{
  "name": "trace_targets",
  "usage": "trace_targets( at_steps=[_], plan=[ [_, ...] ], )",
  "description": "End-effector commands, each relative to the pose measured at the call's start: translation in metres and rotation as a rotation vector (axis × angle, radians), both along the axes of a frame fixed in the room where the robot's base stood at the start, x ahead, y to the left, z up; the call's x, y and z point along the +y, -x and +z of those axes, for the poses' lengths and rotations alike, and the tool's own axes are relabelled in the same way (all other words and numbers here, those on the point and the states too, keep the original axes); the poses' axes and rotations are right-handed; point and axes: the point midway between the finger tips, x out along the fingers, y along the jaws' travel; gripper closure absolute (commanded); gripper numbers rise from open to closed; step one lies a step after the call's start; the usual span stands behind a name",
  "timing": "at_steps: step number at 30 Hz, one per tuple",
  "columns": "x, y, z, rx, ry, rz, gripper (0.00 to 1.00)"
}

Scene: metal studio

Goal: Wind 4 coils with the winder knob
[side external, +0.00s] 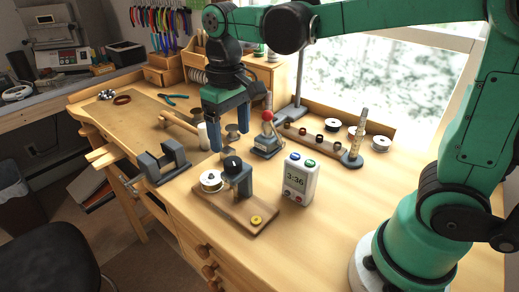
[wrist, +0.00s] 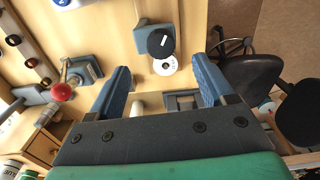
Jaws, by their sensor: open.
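The winder stands on a wooden base (side external: 225,214) near the bench's front edge. Its black winder knob (side external: 232,163) tops a blue-grey post (side external: 240,181), and a white spool (side external: 211,181) sits beside the post. A yellow button (side external: 256,220) is on the base. In the wrist view the knob (wrist: 160,43) shows a white mark, with the spool (wrist: 165,66) partly behind it. My gripper (side external: 229,140) is open and empty, pointing down above and behind the knob, apart from it. In the wrist view the knob lies beyond the fingertips (wrist: 162,75), between their lines.
A white timer (side external: 300,179) reading 3:36 stands right of the winder. A red-balled lever device (side external: 267,140) is behind it. A wooden rail (side external: 318,140) with several dark rings lies at the back right. A grey vise-like block (side external: 165,162) is at left. Bench space right of the timer is clear.

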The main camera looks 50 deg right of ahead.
Motion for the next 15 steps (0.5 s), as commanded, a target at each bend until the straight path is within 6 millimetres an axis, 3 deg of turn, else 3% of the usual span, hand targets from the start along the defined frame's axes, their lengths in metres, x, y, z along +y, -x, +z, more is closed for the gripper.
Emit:
trace_targets(
  at_steps=[9, 15],
  plan=[
    [0.0007, 0.0005, 0.0001, 0.0, 0.0, 1.124, 0.25],
    [0.001, 0.0007, 0.0001, 0.001, 0.0, 1.782, 0.25]
  ],
)
